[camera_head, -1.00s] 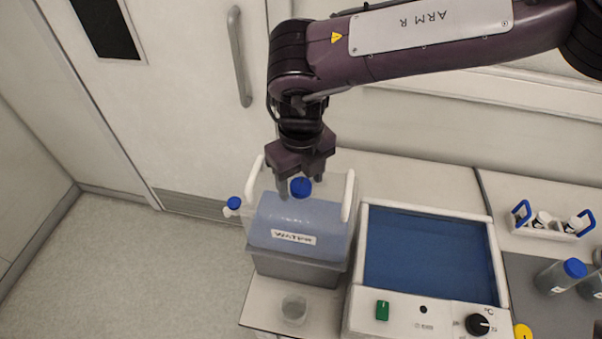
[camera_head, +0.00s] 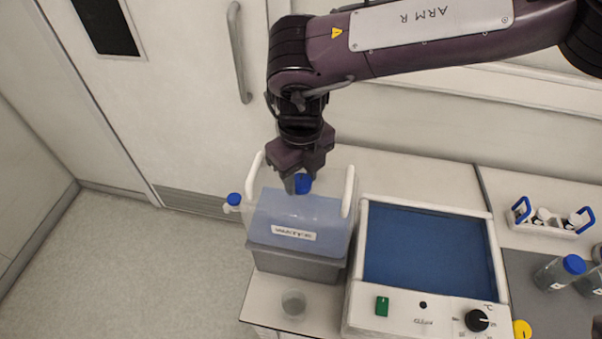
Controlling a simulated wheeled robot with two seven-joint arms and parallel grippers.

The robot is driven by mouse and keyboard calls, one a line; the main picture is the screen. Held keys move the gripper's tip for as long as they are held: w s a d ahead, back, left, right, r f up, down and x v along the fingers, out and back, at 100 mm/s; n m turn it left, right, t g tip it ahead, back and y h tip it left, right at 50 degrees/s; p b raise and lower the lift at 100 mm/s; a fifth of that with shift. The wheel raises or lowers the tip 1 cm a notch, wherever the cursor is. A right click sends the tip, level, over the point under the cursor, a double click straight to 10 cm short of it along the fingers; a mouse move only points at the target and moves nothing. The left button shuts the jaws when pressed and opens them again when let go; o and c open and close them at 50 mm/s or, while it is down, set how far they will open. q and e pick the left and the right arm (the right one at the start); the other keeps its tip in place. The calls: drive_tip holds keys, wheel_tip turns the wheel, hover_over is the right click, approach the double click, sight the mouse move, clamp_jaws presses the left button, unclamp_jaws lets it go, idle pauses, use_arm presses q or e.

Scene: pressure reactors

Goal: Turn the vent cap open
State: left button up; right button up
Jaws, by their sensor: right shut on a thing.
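The vent cap (camera_head: 304,184) is a blue cap on top of a translucent water carboy (camera_head: 340,232) with white handles and bluish contents. My right gripper (camera_head: 298,184) comes down from above and is shut on the vent cap, its fingers at the cap's sides. The gripper hides part of the cap. A second blue cap (camera_head: 234,199) sits on the spout at the carboy's left side. My left gripper is not in view.
The carboy stands on a grey stand (camera_head: 290,263) at the bench's left end. A small clear beaker (camera_head: 294,304) stands in front of it. A water bath (camera_head: 430,250) with a dial is to the right. Farther right are a white carrier (camera_head: 548,227) and blue-capped bottles (camera_head: 558,275).

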drive_tip(key=n, duration=0.5)
drive_tip(key=shift+n, duration=0.4)
drive_tip(key=n, duration=0.5)
drive_tip(key=shift+r, duration=0.1)
drive_tip(key=n, duration=1)
drive_tip(key=shift+n, duration=0.4)
drive_tip(key=o, duration=1)
